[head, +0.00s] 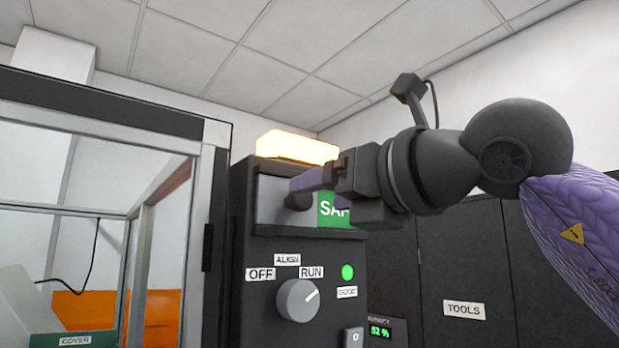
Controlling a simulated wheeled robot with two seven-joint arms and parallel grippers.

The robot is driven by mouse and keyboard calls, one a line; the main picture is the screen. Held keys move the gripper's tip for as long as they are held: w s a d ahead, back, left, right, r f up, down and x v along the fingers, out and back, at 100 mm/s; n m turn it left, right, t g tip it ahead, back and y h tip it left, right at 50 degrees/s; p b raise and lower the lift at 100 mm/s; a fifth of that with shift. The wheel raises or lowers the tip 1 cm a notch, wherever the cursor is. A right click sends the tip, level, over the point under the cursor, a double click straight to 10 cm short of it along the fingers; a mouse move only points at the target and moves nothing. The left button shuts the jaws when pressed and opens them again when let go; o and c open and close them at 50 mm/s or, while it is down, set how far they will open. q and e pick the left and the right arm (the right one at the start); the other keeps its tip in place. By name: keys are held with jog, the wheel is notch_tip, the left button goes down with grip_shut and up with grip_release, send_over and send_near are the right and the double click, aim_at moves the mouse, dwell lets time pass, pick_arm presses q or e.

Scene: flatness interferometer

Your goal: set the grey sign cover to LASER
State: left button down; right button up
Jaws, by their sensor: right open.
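The grey sign cover (272,202) sits over the left part of the sign on the front of the dark cabinet (265,290). To its right, part of a green sign face (330,211) shows the letters "SA"; the rest is hidden behind my gripper. A dark knob (298,201) stands out near the cover's right edge. My right gripper (303,190) comes in from the right and is open, with its fingertips at the knob. I cannot tell whether they touch it. The word LASER is not visible. My left gripper is not in view.
Below the sign is a rotary switch (297,301) marked OFF, ALIGN and RUN, with a lit green lamp (347,272) beside it. A glowing lamp (297,147) tops the cabinet. A framed glass enclosure (215,200) stands at left. Dark cupboards (470,260) are behind at right.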

aim_at(305, 198)
jog(key=p+x, duration=0.1)
jog(key=x, duration=0.1)
jog(key=shift+w+a+r, duration=0.15)
jog(key=shift+w, duration=0.15)
jog(key=shift+w+a, duration=0.2)
grip_shut()
dwell(1.0)
